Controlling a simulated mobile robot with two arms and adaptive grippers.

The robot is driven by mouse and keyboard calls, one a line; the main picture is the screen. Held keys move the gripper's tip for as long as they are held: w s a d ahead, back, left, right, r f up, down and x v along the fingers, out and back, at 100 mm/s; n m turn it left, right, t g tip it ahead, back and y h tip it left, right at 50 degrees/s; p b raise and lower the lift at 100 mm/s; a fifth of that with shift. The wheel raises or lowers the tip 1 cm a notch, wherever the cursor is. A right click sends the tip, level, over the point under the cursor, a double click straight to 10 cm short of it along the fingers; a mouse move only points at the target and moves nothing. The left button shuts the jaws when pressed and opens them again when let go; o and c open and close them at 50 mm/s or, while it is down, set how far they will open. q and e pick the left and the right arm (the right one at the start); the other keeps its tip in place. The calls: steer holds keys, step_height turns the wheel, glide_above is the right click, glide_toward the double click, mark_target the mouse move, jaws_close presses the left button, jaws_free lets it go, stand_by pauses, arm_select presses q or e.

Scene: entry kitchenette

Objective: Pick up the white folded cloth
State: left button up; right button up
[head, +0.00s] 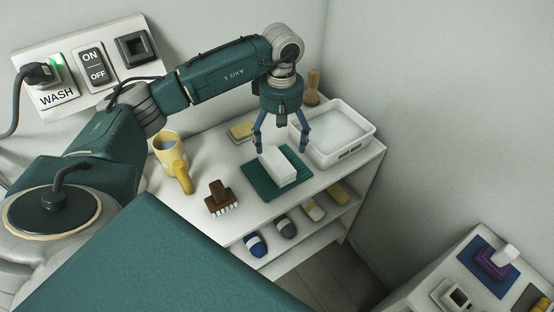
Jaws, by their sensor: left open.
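The white folded cloth (281,167) looks like a plain white block. It lies on a green ridged mat (262,186) on the white shelf top. My left gripper (281,149) points down with its blue fingers spread, one toward each side of the cloth. The fingertips are at or just above the cloth's far part; I cannot tell whether they touch it. Nothing is held between them. My right gripper does not show.
A white tub (355,152) stands right of the mat. A yellow mug (168,146), a brown brush (220,199) and a yellow sponge-like block (242,131) are nearby. Several small items lie on the lower shelf. A wall panel with switches (95,68) is behind my left arm.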

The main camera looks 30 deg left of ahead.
mark_target(281, 158)
arm_select(q)
step_height(281, 158, down, 3)
steer(key=shift+p, duration=0.3)
steer(key=shift+f+p, duration=0.3)
step_height(281, 158, down, 4)
steer(key=shift+s+d+r+p, duration=0.15)
steer(key=shift+r+p, duration=0.1)
steer(key=shift+p, duration=0.65)
steer(key=shift+f, duration=0.5)
steer(key=c, duration=1.3)
steer(key=shift+c, duration=1.2)
steer(key=shift+r, duration=0.15)
